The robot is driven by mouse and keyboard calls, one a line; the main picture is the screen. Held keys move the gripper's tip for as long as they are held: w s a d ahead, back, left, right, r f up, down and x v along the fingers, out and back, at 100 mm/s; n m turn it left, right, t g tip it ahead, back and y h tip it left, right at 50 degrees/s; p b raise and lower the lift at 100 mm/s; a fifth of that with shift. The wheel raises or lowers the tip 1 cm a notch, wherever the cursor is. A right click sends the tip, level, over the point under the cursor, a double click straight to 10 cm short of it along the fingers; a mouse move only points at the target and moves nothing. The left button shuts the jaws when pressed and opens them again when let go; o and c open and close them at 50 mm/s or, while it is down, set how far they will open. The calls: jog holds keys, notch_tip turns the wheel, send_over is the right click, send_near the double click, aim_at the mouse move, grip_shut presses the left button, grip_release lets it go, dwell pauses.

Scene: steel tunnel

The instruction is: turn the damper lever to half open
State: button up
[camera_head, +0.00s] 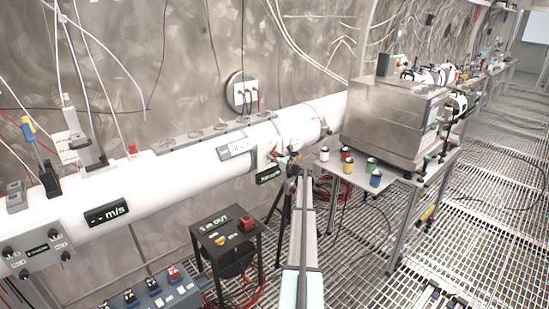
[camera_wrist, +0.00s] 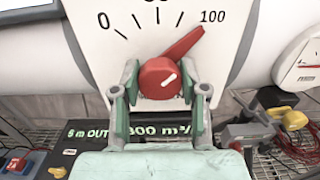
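The damper lever (camera_wrist: 182,45) is a red pointer with a round red hub (camera_wrist: 158,78) on a white dial plate (camera_wrist: 100,45) in the wrist view. It points up and right, close to the 100 mark; 0 is at the upper left. A short white mark shows on the hub. My gripper (camera_wrist: 159,84) has one finger on each side of the hub, close against it. I cannot tell whether the fingers press on it. In the head view my gripper (camera_head: 292,160) is at the white duct (camera_head: 180,168), and my arm partly hides the dial there.
A display (camera_wrist: 155,131) reading "m OUT" and "300 m³" is below the hub, partly hidden by my gripper. A small round gauge (camera_wrist: 302,60) is at right. A black stand (camera_head: 228,240) is below the duct; a table with colored cups (camera_head: 375,180) and a steel box (camera_head: 390,120) are right.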

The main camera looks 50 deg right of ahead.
jog(key=shift+f+b, duration=0.1)
jog(key=shift+b, duration=0.55)
jog(key=shift+f+n+b, duration=0.2)
jog(key=shift+n+b, duration=0.4)
jog(key=shift+b, duration=0.5)
jog(key=n+b, duration=0.2)
jog(key=b, duration=0.4)
jog(key=shift+f+n, duration=0.1)
jog(key=shift+n, duration=0.3)
jog(key=n+b, duration=0.3)
jog(key=b, duration=0.2)
jog(key=shift+w+b, duration=0.1)
jog(key=shift+b, duration=0.25)
jog(key=n+b, duration=0.1)
jog(key=b, duration=0.1)
jog(key=shift+r+n+b, duration=0.3)
jog(key=shift+r+n, duration=0.05)
jog(key=shift+n, duration=0.05)
jog(key=shift+r, duration=0.1)
jog(key=o, duration=1.1)
jog(key=shift+o, duration=0.2)
